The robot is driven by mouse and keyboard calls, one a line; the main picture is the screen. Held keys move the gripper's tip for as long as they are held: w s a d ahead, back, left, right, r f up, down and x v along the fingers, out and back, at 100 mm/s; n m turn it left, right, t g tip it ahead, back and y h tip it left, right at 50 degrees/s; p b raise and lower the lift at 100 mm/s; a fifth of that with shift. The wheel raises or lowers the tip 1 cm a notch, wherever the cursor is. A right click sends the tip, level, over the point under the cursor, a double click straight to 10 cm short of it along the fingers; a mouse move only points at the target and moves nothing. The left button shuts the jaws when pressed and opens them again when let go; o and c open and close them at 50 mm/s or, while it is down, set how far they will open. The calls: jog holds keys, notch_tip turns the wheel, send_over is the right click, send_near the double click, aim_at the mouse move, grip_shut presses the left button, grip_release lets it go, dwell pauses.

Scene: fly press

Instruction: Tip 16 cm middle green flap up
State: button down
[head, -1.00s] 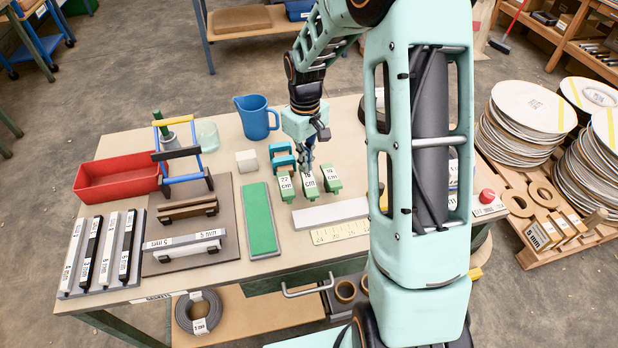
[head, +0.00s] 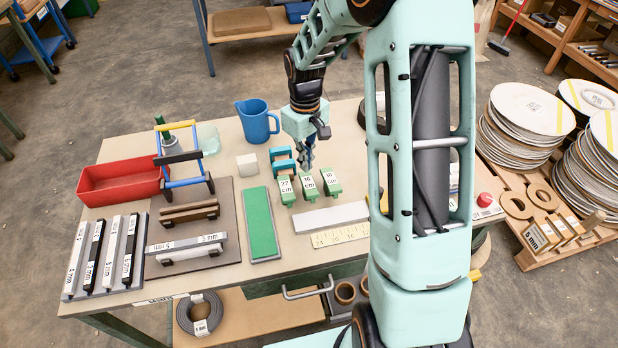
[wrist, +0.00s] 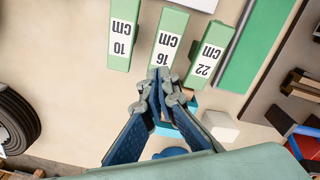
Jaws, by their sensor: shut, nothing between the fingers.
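Three green flaps with white labels lie side by side on the table. The 16 cm flap (head: 309,192) is the middle one, between the 22 cm flap (head: 287,197) and the 10 cm flap (head: 333,190). My gripper (head: 307,168) is shut and empty at the far end of the 16 cm flap. In the wrist view the closed fingertips (wrist: 160,76) overlap the lower end of the 16 cm flap (wrist: 177,22); I cannot tell whether they touch it. The 22 cm flap (wrist: 222,35) and 10 cm flap (wrist: 119,63) also show there. All three look lowered.
A teal-blue stand (head: 283,158) is close left of my gripper. A blue jug (head: 256,121) and white block (head: 247,163) stand further left. A green-topped bar (head: 261,225) lies left of the flaps, and a grey bar (head: 330,217) in front.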

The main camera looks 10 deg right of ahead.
aim_at(306, 176)
jog(key=shift+r+p, duration=1.35)
jog(key=shift+r, duration=0.85)
